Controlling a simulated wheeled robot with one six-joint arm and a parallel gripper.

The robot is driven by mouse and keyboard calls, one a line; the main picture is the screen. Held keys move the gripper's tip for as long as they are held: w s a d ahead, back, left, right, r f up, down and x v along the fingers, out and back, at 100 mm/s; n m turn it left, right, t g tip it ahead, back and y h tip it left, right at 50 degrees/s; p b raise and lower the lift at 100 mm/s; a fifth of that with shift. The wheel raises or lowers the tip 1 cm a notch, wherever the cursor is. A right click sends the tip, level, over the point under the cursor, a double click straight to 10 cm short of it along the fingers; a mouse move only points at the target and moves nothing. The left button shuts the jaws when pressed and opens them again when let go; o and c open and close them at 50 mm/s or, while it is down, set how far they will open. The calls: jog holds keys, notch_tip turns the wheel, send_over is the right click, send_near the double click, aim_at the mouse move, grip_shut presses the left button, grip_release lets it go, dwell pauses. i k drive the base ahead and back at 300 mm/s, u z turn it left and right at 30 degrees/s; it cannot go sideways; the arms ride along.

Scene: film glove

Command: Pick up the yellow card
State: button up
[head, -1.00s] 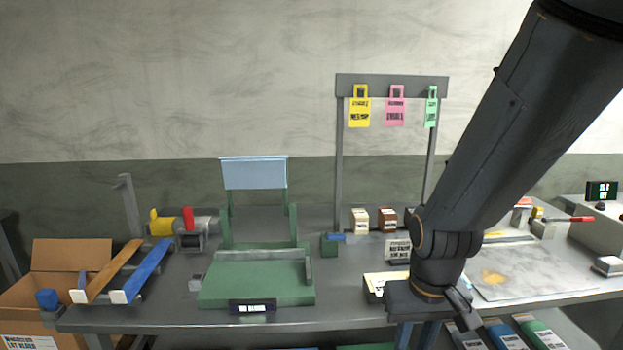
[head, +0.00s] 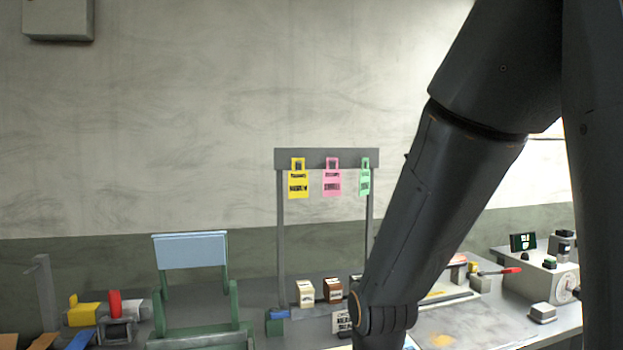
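The yellow card (head: 298,184) hangs at the left end of a grey rack's crossbar (head: 322,159), above the back of the bench. It has a cut-out loop at the top and dark print. A pink card (head: 332,183) and a green card (head: 365,181) hang to its right. My arm comes down from the upper right, and its lower end runs out at the bottom edge, right of and below the yellow card. My gripper is not in view.
A green stand with a pale blue panel (head: 190,251) is left of the rack. Small boxes (head: 305,292) stand below the cards. A machine with a dial (head: 545,275) is at the right. The wall around the cards is bare.

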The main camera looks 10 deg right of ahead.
aim_at(297, 181)
jog(key=u, duration=1.75)
jog(key=i, duration=0.95)
jog(key=z, duration=1.95)
